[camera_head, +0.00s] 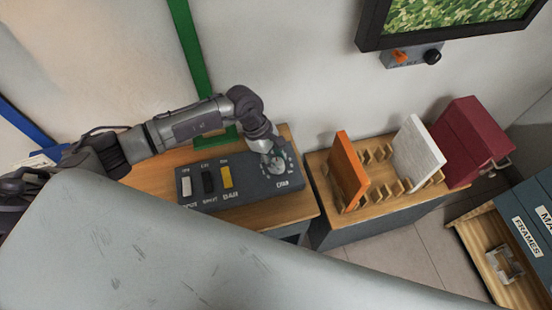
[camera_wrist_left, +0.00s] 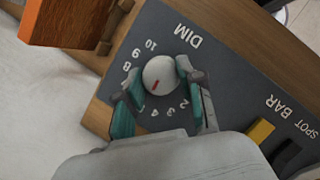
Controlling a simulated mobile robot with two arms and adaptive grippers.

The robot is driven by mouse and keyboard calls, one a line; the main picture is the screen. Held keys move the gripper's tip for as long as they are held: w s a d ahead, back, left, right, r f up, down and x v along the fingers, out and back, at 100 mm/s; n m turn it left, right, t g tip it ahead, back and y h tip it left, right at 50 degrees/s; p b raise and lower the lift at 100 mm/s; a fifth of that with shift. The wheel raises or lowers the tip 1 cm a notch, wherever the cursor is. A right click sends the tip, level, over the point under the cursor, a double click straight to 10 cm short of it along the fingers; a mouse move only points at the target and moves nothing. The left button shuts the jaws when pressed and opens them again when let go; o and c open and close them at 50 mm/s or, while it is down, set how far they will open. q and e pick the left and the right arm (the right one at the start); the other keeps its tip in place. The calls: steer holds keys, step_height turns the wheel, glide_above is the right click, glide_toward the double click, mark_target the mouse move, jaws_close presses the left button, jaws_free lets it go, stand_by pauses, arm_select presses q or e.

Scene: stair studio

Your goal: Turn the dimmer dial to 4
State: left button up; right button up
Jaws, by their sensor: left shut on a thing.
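The dimmer dial (camera_wrist_left: 160,72) is a round white knob with a red mark, at the DIM end of a dark control panel (camera_head: 225,199). In the left wrist view the red mark points down and slightly left, toward the lower numbers of the ring around the knob. Some numbers there are hidden by a finger, so I cannot tell exactly which one it meets. My left gripper (camera_head: 274,161) is over the dial, with its teal-padded fingers (camera_wrist_left: 159,78) on either side, shut on it. My right gripper is not in view.
White, black and yellow (camera_head: 226,177) sliders stand left of the dial on the panel. A wooden rack on the cabinet to the right holds an orange panel (camera_head: 348,170) and a white panel (camera_head: 418,152). A dark red box (camera_head: 470,140) stands beyond them.

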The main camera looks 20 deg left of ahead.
arm_select(q)
steer(key=shift+f+n+t+b, duration=0.1)
steer(key=shift+n+t+b, duration=0.35)
steer(key=shift+n, duration=0.55)
steer(key=shift+n+t, duration=0.45)
steer(key=shift+n, duration=0.85)
steer(key=o, duration=1.1)
steer(key=shift+o, duration=0.2)
steer(key=shift+r, duration=0.2)
steer(key=v, duration=1.2)
steer(key=shift+s+f, duration=0.1)
steer(key=shift+f, duration=0.05)
